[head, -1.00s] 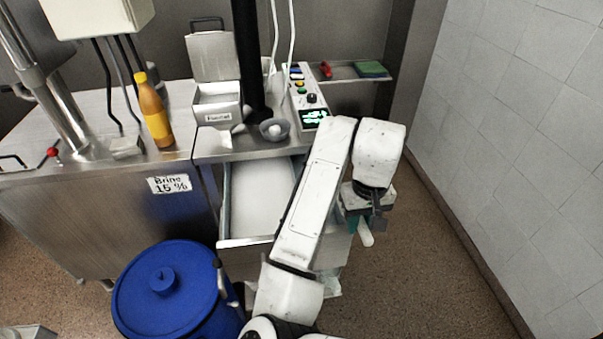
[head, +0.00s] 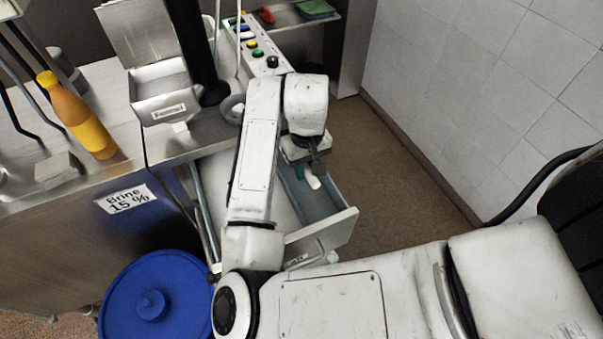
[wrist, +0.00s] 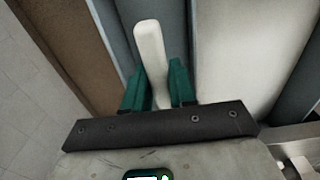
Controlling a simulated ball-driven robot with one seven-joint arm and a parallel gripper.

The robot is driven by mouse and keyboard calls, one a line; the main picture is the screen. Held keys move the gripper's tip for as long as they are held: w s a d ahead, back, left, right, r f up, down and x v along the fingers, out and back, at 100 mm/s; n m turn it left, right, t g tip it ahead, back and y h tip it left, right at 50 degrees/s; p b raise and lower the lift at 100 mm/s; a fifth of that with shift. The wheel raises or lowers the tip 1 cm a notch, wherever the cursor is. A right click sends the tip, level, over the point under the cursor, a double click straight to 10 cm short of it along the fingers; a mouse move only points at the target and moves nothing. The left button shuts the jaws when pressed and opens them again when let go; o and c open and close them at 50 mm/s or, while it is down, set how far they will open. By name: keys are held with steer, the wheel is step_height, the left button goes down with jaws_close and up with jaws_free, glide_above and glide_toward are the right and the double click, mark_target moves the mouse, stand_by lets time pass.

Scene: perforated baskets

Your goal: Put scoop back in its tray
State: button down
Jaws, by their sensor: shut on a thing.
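My gripper (head: 307,172) has its green fingers shut on a white handle (head: 314,182), which I take to be the scoop's. In the wrist view, my gripper (wrist: 157,75) pinches the pale handle (wrist: 149,45) between both fingers, and its rounded end sticks out beyond them. The scoop's bowl is not visible. In the head view my gripper is over the right part of an open drawer (head: 345,222); its height above the drawer is hard to judge. No tray is clearly identifiable as the scoop's.
A lidded box with a label (head: 165,100) and an orange bottle (head: 82,125) stand on the steel bench. A control box (head: 258,48) sits behind my arm. A blue lidded barrel (head: 165,290) stands in front. A tiled wall (head: 480,100) bounds the right; floor between is clear.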

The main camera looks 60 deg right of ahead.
mark_target(306, 188)
steer(key=shift+f, duration=2.55)
steer(key=shift+f, duration=0.15)
steer(key=c, duration=0.9)
jaws_free()
step_height(306, 188, up, 12)
steer(key=shift+s+r, duration=0.1)
steer(key=shift+r, duration=0.05)
